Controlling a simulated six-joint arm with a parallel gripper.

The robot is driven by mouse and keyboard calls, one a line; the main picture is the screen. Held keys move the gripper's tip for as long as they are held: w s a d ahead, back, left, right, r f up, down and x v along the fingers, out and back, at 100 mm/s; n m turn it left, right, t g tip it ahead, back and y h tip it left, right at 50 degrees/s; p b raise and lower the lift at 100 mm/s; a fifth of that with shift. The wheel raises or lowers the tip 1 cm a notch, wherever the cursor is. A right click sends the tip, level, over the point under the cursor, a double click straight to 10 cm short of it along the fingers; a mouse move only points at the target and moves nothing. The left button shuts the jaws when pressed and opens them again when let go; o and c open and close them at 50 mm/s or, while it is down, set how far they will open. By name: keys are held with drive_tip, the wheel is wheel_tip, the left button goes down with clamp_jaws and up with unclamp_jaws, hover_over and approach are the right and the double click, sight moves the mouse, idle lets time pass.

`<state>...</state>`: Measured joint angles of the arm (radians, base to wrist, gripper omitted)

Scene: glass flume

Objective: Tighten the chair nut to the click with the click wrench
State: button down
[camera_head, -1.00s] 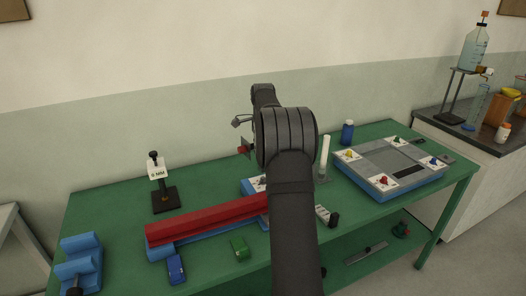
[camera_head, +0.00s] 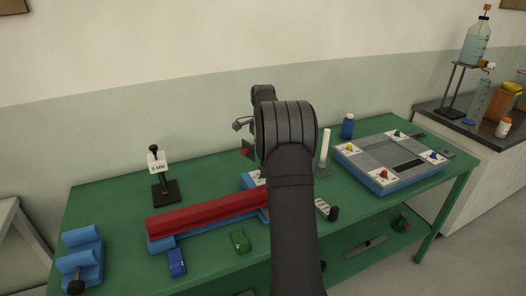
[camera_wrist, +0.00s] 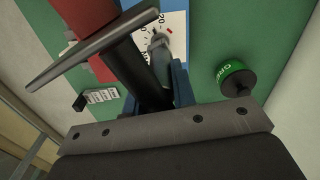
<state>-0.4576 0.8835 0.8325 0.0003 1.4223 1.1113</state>
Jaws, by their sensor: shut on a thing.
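In the wrist view, my gripper (camera_wrist: 157,92) has blue fingers shut around a black shaft (camera_wrist: 138,72), which looks like the click wrench's handle. A grey crossbar (camera_wrist: 92,48) lies across its far end. Beside the shaft, a grey cylinder (camera_wrist: 159,45) stands over a white dial plate (camera_wrist: 175,22) with numbers and a red mark. I cannot tell whether the wrench touches the cylinder, or whether it is the chair nut. In the head view, my arm hides the gripper and wrench; part of the white plate (camera_head: 254,177) shows left of the arm.
A red beam (camera_head: 205,211) lies on the green bench. Around it are a stand labelled in MM (camera_head: 158,168), blue (camera_head: 177,262) and green (camera_head: 240,241) blocks, and a blue cradle (camera_head: 82,262). A grey tray with coloured knobs (camera_head: 405,169) is at right. A green-topped cap (camera_wrist: 237,77) is near the gripper.

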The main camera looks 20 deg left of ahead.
drive_tip(key=shift+f, duration=1.1)
idle(0.4)
drive_tip(key=shift+m, duration=1.2)
drive_tip(key=shift+m, duration=0.4)
drive_tip(key=shift+n, duration=0.7)
drive_tip(key=shift+r, duration=0.1)
drive_tip(key=shift+r, duration=2.45)
